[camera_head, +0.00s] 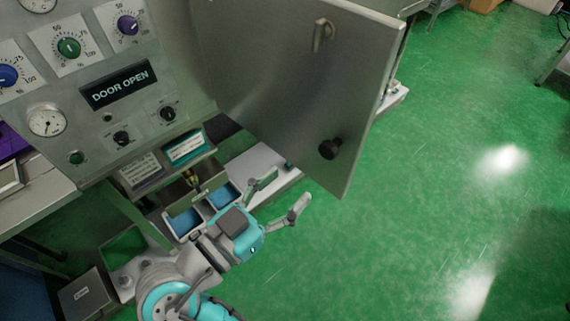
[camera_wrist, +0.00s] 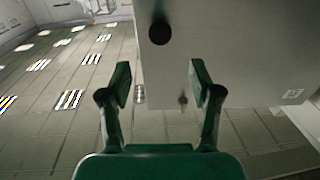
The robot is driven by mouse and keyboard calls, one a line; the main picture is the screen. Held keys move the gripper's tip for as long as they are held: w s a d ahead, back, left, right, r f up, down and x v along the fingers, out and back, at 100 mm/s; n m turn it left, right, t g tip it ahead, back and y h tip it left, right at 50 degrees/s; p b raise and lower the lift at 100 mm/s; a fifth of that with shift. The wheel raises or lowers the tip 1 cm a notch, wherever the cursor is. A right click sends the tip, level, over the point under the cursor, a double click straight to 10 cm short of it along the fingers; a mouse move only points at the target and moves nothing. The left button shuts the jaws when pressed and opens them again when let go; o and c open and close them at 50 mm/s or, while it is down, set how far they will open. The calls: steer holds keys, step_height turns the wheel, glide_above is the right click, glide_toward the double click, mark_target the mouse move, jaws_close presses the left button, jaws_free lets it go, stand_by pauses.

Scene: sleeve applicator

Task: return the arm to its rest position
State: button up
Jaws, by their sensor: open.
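My gripper (camera_head: 280,198) is open and empty in the head view, in front of the machine and below the open door. Its two fingers are spread apart, with nothing between them. In the wrist view my gripper (camera_wrist: 160,75) also shows open, with the door panel (camera_wrist: 240,50) and its round black knob (camera_wrist: 160,33) beyond the fingers. The grey metal door (camera_head: 290,85) stands swung open in the head view, with a black knob (camera_head: 330,149) and a small latch (camera_head: 321,35). The gripper appears apart from the door.
The machine's panel has coloured dials (camera_head: 69,48) and a "DOOR OPEN" sign (camera_head: 118,84). Blue-lined bins (camera_head: 184,222) lie close behind my gripper. A grey box (camera_head: 88,297) stands at the lower left. The green floor (camera_head: 450,190) on the right is clear.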

steer(key=w+d+f+n+t+y, duration=0.2)
steer(key=w+d+f+n+y, duration=0.1)
steer(key=w+d+f+n, duration=0.25)
steer(key=s+d+f+n+g+y, duration=0.1)
steer(key=s+d+f+n+y, duration=0.3)
steer(key=f, duration=0.5)
steer(key=s+d+f+n+y, duration=0.3)
steer(key=d+f+n, duration=0.1)
steer(key=f, duration=0.5)
steer(key=s+d+f+g+y, duration=0.1)
steer(key=s+d+f+y, duration=0.2)
steer(key=s, duration=0.9)
steer(key=s+d+r+m, duration=0.1)
steer(key=s+r+m, duration=0.1)
steer(key=s, duration=0.4)
steer(key=s+d+r+m+t+h, duration=0.1)
steer(key=s+d+r+m, duration=0.1)
steer(key=s+r+m, duration=0.1)
steer(key=s+r, duration=0.1)
steer(key=s, duration=0.1)
steer(key=shift+s+d+r, duration=0.3)
steer(key=shift+s+r, duration=0.1)
